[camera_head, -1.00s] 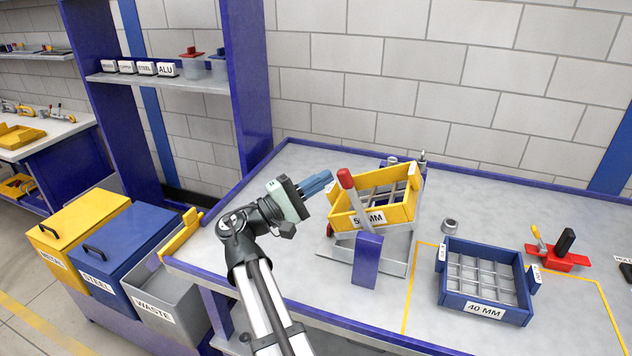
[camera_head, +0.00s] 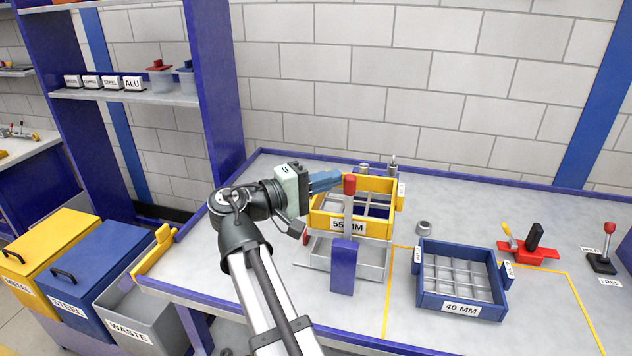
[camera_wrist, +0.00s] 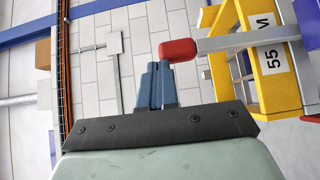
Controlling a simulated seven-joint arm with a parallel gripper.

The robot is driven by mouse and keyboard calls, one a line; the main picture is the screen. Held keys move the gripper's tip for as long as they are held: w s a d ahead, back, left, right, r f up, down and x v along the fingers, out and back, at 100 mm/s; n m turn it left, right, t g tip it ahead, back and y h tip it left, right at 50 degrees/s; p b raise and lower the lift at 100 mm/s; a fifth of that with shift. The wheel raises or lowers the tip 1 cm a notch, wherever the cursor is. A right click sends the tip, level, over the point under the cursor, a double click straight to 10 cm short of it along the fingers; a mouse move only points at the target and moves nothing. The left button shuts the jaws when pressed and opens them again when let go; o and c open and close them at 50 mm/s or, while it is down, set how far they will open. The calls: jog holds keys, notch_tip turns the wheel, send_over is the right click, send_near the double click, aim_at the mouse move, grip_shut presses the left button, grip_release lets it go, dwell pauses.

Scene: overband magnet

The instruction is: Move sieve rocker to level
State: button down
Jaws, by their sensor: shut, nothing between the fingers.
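The sieve rocker carries a yellow sieve frame marked 55 MM (camera_head: 383,222), which looks level above a grey tray (camera_head: 375,262). Its lever (camera_head: 348,214) stands about upright from a blue post (camera_head: 343,268) and ends in a red knob (camera_head: 349,184). My gripper (camera_head: 338,181) is shut and empty, with its blue fingers at the left side of the knob. In the wrist view the shut fingers (camera_wrist: 158,84) lie right by the red knob (camera_wrist: 178,50), seemingly touching it. The yellow frame (camera_wrist: 264,62) shows at the right there.
A blue 40 MM sieve (camera_head: 460,276) sits to the right on the bench. A small metal ring (camera_head: 424,228) lies behind it. A red clamp (camera_head: 530,250) and a red-knobbed HOLD/FREE lever (camera_head: 605,255) stand further right. Bins marked METAL, STEEL and WASTE (camera_head: 150,305) stand left.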

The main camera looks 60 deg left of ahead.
dwell(0.4)
jog(key=s+a, duration=0.2)
jog(key=s, duration=1)
jog(key=shift+s+a, duration=0.4)
